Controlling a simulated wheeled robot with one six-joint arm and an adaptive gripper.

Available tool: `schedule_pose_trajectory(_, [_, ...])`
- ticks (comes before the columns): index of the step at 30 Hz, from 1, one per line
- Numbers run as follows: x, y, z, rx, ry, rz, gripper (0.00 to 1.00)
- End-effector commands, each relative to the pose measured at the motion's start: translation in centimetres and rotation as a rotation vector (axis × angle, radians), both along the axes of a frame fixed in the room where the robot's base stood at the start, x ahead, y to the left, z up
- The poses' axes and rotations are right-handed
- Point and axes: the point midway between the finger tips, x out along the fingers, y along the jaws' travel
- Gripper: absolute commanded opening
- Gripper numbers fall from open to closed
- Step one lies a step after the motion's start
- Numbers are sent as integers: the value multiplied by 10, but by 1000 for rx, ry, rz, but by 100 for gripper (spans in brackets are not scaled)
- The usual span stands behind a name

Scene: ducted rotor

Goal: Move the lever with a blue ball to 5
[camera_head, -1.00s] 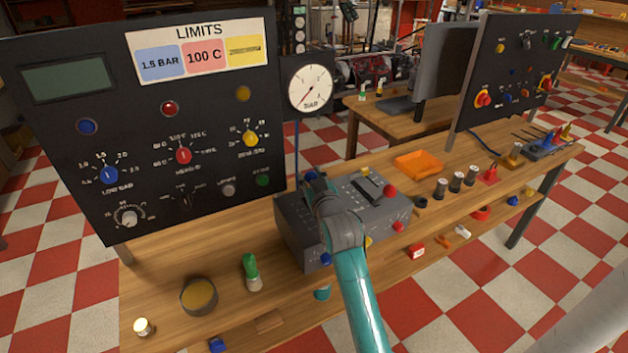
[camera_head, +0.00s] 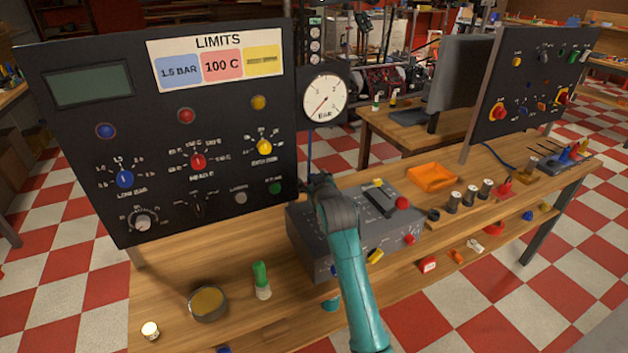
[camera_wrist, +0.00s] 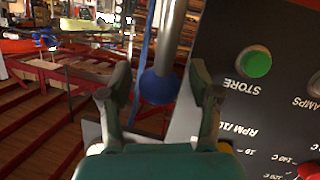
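The blue ball (camera_wrist: 158,88) shows in the wrist view between my two fingers, in front of a grey metal rod (camera_wrist: 172,35). I cannot tell whether this rod is the lever's own. My gripper (camera_wrist: 160,80) is open, with a finger on each side of the ball and visible gaps between. In the head view my gripper (camera_head: 320,184) is at the back left of the grey control box (camera_head: 306,236), beside the black panel. There my arm hides the blue ball and its lever. No scale with a 5 for this lever can be made out.
The black panel (camera_head: 75,130) with knobs stands close on the left; its green STORE button (camera_wrist: 254,62) is near my right finger in the wrist view. A pressure gauge (camera_head: 324,97) and a blue line (camera_head: 308,150) are just behind. An orange tray (camera_head: 432,177) lies right.

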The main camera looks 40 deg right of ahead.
Motion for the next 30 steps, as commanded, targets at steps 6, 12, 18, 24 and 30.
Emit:
schedule_pose_trajectory(6, [0, 0, 1, 0, -1, 0, 63])
schedule_pose_trajectory(12, [-12, 7, 4, -1, -2, 0, 63])
schedule_pose_trajectory(18, [-45, 24, 13, 0, -1, 0, 63])
schedule_pose_trajectory(24, [-77, 41, 23, 0, -1, 0, 63])
schedule_pose_trajectory(30, [-97, 51, 29, 0, 0, 0, 63])
